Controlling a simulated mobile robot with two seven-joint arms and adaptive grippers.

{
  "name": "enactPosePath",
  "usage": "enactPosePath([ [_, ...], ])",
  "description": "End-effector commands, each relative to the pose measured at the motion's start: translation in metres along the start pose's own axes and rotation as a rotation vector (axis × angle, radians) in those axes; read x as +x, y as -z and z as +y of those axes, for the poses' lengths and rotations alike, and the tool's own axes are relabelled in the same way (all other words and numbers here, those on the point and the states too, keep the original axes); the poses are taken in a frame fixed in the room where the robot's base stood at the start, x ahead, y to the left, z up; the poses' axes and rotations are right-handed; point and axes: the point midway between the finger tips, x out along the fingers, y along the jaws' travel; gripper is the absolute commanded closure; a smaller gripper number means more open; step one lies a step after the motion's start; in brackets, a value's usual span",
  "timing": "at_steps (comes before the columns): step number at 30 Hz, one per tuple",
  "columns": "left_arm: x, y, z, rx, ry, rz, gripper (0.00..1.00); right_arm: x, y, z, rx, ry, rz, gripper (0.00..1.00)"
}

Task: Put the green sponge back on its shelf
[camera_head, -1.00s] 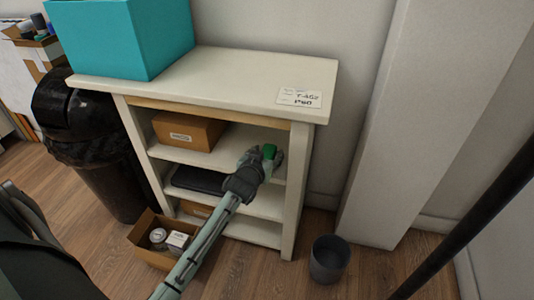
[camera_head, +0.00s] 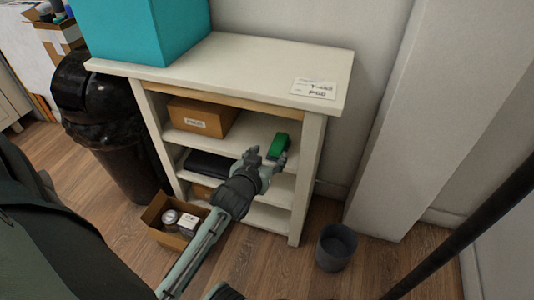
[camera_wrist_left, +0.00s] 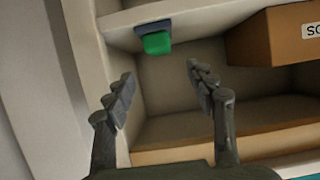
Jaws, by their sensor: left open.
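The green sponge (camera_head: 278,146) lies at the right end of the upper inner board of the white shelf unit (camera_head: 308,180), near its front edge. My left gripper (camera_head: 266,159) is open and empty, just in front of and below the sponge. In the left wrist view, the sponge (camera_wrist_left: 157,43) shows a green face and a dark blue layer, beyond the spread fingertips (camera_wrist_left: 160,72) and apart from them.
A brown box (camera_head: 202,117) shares the sponge's board. A dark flat item (camera_head: 209,165) lies one level lower. A teal box (camera_head: 145,30) stands on top. An open carton (camera_head: 160,230), a black bin (camera_head: 110,145) and a grey bucket (camera_head: 336,247) stand on the floor.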

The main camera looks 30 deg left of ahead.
Motion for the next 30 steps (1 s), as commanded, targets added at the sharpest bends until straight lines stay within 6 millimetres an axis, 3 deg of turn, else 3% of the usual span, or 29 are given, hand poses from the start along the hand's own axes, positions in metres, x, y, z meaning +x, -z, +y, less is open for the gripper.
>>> enactPosePath([
  [4, -0.015, -0.007, -0.002, 0.024, 0.004, -0.047, 0.44, -0.001, -0.004, 0.002, 0.001, -0.004, -0.019, 0.6],
  [7, -0.037, -0.026, -0.004, 0.084, 0.004, -0.163, 0.44, 0.0, -0.005, 0.002, 0.001, -0.004, -0.021, 0.6],
  [12, -0.102, -0.068, -0.005, 0.237, -0.032, -0.442, 0.44, 0.0, -0.005, 0.002, 0.001, -0.004, -0.02, 0.6],
  [18, -0.17, -0.1, -0.006, 0.379, -0.102, -0.684, 0.44, 0.0, -0.005, 0.002, 0.001, -0.004, -0.02, 0.6],
  [22, -0.188, -0.106, -0.007, 0.414, -0.121, -0.741, 0.44, 0.0, -0.005, 0.002, 0.001, -0.004, -0.019, 0.6],
  [30, -0.188, -0.107, -0.007, 0.416, -0.122, -0.746, 0.44, 0.0, -0.004, 0.002, 0.001, -0.003, -0.018, 0.6],
])
